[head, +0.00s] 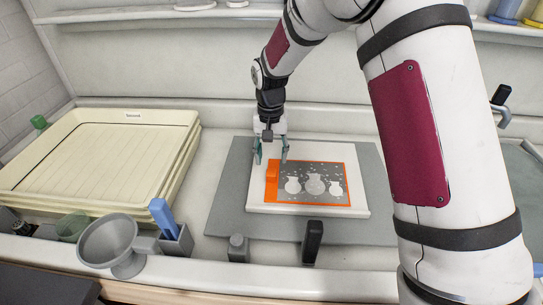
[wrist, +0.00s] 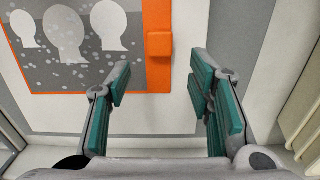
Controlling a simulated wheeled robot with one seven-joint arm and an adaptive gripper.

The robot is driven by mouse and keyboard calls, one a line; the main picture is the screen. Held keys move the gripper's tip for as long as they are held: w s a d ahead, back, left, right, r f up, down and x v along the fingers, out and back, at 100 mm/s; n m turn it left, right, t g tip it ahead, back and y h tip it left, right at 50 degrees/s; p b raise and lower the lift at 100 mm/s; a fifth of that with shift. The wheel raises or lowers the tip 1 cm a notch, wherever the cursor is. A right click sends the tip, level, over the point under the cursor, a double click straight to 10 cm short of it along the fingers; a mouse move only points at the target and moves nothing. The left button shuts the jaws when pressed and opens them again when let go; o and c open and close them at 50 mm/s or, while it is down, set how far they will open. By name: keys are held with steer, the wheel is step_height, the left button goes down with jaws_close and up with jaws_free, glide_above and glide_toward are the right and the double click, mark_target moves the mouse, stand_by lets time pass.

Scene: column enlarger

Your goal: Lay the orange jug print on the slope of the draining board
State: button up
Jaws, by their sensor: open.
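The orange jug print (head: 322,196) has an orange border around a grey picture of three pale jugs. It lies flat on a white board (head: 265,203). A raised orange tab (head: 271,174) sits on its left edge. In the wrist view the print (wrist: 125,107) is at the upper left, partly cut off, with the tab (wrist: 159,44) at its right edge. My gripper (head: 271,156) is open and empty above the board, close to the tab. In the wrist view the tab lies ahead of the gap between the fingertips (wrist: 161,78). I cannot clearly make out the draining board.
A grey mat (head: 228,196) lies under the white board. Stacked cream trays (head: 95,150) stand at left. A grey funnel (head: 107,240), a holder with a blue handle (head: 163,216) and dark upright pieces (head: 312,240) line the front. My arm hides much of the right side.

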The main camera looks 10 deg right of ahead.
steer(key=shift+r+p, duration=0.3)
steer(key=shift+r, duration=0.95)
step_height(320, 180, up, 12)
stand_by(0.3)
steer(key=shift+a, duration=0.1)
stand_by(0.3)
